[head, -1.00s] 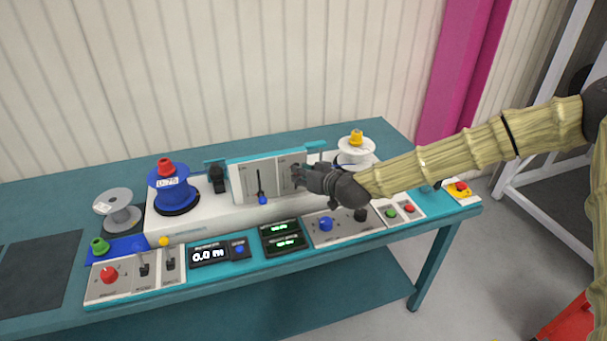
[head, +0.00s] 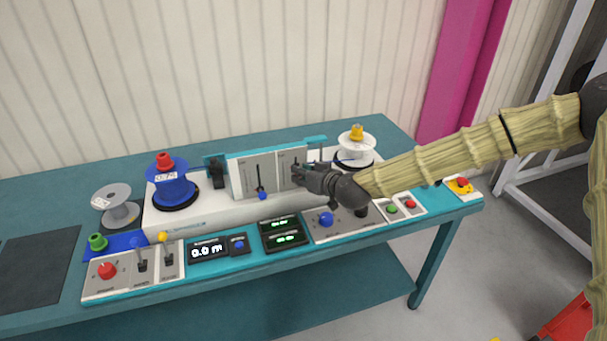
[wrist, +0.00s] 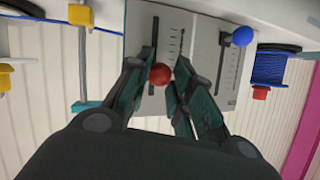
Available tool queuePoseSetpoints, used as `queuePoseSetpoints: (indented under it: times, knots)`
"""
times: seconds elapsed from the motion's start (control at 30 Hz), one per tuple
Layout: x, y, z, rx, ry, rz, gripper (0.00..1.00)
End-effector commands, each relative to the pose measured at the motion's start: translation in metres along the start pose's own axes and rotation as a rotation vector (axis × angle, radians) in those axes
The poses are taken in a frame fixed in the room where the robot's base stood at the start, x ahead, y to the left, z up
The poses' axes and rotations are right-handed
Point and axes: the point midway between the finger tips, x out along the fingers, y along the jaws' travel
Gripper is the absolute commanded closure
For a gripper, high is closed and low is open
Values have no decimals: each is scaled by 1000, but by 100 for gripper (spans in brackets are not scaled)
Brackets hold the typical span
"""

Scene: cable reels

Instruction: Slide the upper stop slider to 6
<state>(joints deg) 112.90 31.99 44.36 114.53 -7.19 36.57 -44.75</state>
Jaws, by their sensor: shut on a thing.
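The upright grey slider panel (head: 243,175) stands at the middle back of the console, with two slotted scales. My gripper (head: 297,173) is in front of its right-hand scale. In the wrist view, my gripper (wrist: 164,66) has its fingers on either side of the red slider knob (wrist: 160,75), shut on it. The red knob is hidden behind my gripper in the head view. The blue slider knob (head: 262,196) sits low on the other scale and also shows in the wrist view (wrist: 242,36). The scale numbers are too small to read.
A blue reel (head: 172,187) stands left of the panel and a white reel (head: 355,150) right of it. Console levers, knobs and displays (head: 208,250) lie in front and below. A grey reel (head: 115,205) is at the far left.

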Motion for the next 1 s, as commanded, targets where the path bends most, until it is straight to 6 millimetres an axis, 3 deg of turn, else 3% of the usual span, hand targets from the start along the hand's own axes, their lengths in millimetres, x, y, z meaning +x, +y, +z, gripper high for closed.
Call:
queuePoseSetpoints:
  times: [0.03,0.07,0.17,0.57,0.77,1.0]
  knots:
    - [0,1,0,1,0,2,98]
    - [0,1,0,1,0,2,72]
    - [0,1,0,0,0,2,54]
    - [-3,0,-1,0,0,0,52]
    - [-25,0,-1,-1,1,0,52]
    - [-66,1,-1,0,1,1,52]
